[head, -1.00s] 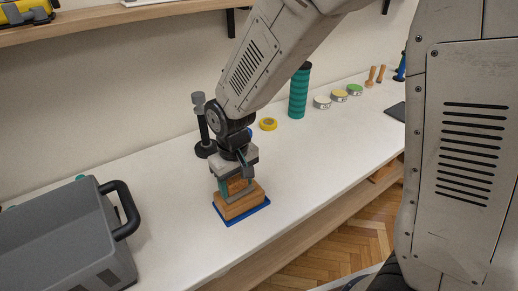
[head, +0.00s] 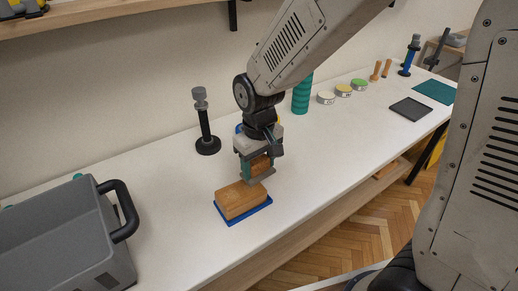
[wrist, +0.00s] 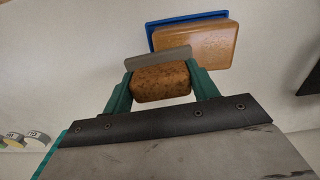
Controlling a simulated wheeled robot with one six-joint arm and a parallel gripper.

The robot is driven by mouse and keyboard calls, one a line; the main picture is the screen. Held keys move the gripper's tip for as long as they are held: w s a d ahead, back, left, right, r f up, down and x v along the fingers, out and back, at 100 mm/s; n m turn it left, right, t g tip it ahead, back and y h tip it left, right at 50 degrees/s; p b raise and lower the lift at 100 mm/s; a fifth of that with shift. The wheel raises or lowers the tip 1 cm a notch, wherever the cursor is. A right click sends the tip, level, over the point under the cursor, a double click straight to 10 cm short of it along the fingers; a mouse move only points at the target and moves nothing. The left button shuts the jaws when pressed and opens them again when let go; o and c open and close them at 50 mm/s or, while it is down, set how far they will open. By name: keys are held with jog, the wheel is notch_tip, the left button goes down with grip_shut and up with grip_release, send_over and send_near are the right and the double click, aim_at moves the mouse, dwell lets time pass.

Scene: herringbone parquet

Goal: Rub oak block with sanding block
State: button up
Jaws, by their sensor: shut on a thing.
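The oak block (head: 238,202) is a light brown wooden block lying on a blue mat or tray (head: 246,218) on the white bench. In the wrist view the oak block (wrist: 200,47) is beyond my gripper, with the blue edge (wrist: 185,17) behind it. My gripper (head: 258,165) is shut on the sanding block (head: 261,165), a speckled brown body with a grey sole. In the wrist view the green fingers grip the sanding block (wrist: 162,84) at both ends. It is over the oak block's right end or just beyond; contact cannot be told.
A grey crate (head: 65,235) with a black handle stands at left. A black stand (head: 206,135) is behind the oak block. A green cylinder (head: 302,95), several tins (head: 343,90) and a dark pad (head: 411,108) are farther right. The bench front is clear.

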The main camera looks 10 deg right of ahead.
aim_at(259, 162)
jog(key=shift+r, duration=2.3)
jog(key=shift+s, duration=0.1)
